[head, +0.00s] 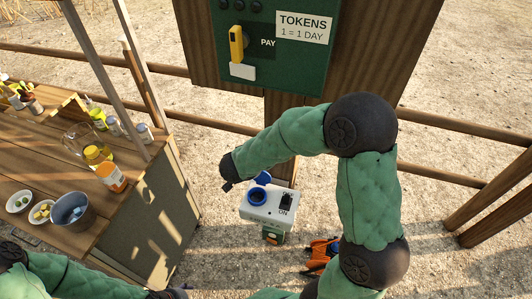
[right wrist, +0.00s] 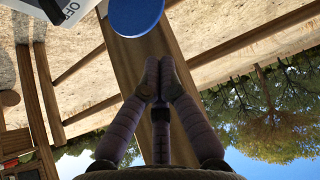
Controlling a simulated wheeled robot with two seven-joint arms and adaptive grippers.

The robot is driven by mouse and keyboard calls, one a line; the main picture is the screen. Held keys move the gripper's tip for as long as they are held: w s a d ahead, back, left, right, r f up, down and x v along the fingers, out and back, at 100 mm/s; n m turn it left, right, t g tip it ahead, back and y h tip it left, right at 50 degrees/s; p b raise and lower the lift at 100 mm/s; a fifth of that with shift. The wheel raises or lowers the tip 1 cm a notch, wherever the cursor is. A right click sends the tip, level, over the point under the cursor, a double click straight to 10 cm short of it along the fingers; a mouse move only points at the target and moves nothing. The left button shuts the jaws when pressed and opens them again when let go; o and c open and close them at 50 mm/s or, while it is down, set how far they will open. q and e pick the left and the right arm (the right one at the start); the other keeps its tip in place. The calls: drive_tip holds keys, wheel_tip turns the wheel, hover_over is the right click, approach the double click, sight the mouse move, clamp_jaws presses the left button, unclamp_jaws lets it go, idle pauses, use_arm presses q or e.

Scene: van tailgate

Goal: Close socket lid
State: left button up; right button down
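The white socket box (head: 268,206) stands on a post, with a round blue socket (head: 257,198) on its top. Its blue lid (head: 262,178) stands raised at the back of the socket, open. In the right wrist view the lid (right wrist: 136,14) is a blue disc at the top edge, just beyond the fingertips. My right gripper (right wrist: 159,72) has its fingertips together with nothing between them; no contact with the lid is visible. In the head view it is at the box's left, mostly hidden behind my wrist. My left gripper (head: 174,293) is barely visible at the bottom edge.
A black ON/OFF switch (head: 287,201) sits beside the socket. A green token panel (head: 275,65) is on the wooden board above. A wooden counter (head: 60,150) with bowls and bottles stands at left. An orange and black object (head: 318,254) lies on the ground.

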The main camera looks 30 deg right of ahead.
sight(262, 175)
drive_tip(key=b+x, duration=0.2)
drive_tip(key=x, duration=0.2)
drive_tip(key=b+x, duration=0.3)
drive_tip(key=x, duration=0.1)
drive_tip(key=shift+s+d+r, duration=0.1)
drive_tip(key=shift+d, duration=0.35)
use_arm(q)
drive_tip(key=shift+w+d+f+b, duration=0.1)
drive_tip(key=shift+f+b, duration=0.1)
drive_tip(key=shift+f, duration=1.2)
drive_tip(key=shift+w+d+f+b, duration=0.1)
drive_tip(key=shift+f+b, duration=0.05)
drive_tip(key=shift+f, duration=1.25)
use_arm(e)
drive_tip(key=shift+w+d+f, duration=0.3)
drive_tip(key=shift+f, duration=0.05)
use_arm(q)
drive_tip(key=shift+s, duration=0.2)
